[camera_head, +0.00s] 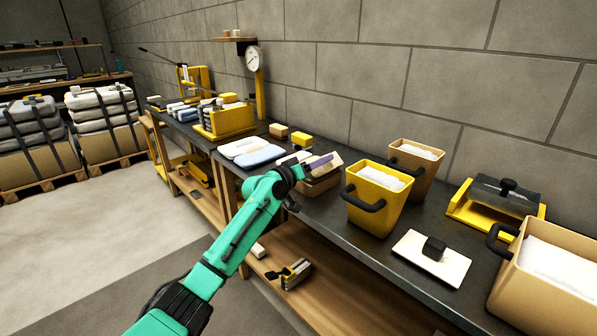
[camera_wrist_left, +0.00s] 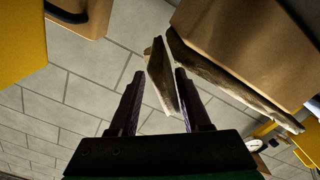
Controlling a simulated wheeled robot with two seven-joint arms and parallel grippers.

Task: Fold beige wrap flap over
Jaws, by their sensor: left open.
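The beige wrap (camera_head: 318,186) is a box-like bundle on the dark bench, left of the yellow bin. A pale flap (camera_head: 327,160) stands up at its top. My left gripper (camera_head: 318,163) is at the flap, and its dark purple fingers cover part of it. In the left wrist view the two fingers (camera_wrist_left: 155,88) are apart, and a thin beige flap (camera_wrist_left: 160,76) shows between and beyond their tips. I cannot tell whether they touch it. A large brown face (camera_wrist_left: 245,45) fills the upper right there. My right gripper is not in view.
A yellow bin (camera_head: 376,205) with a black handle stands close right of the wrap, with a tan bin (camera_head: 416,170) behind. Folded cloths (camera_head: 252,152) and small yellow blocks (camera_head: 301,139) lie to the left. A white board (camera_head: 431,258) lies further right. The block wall is behind.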

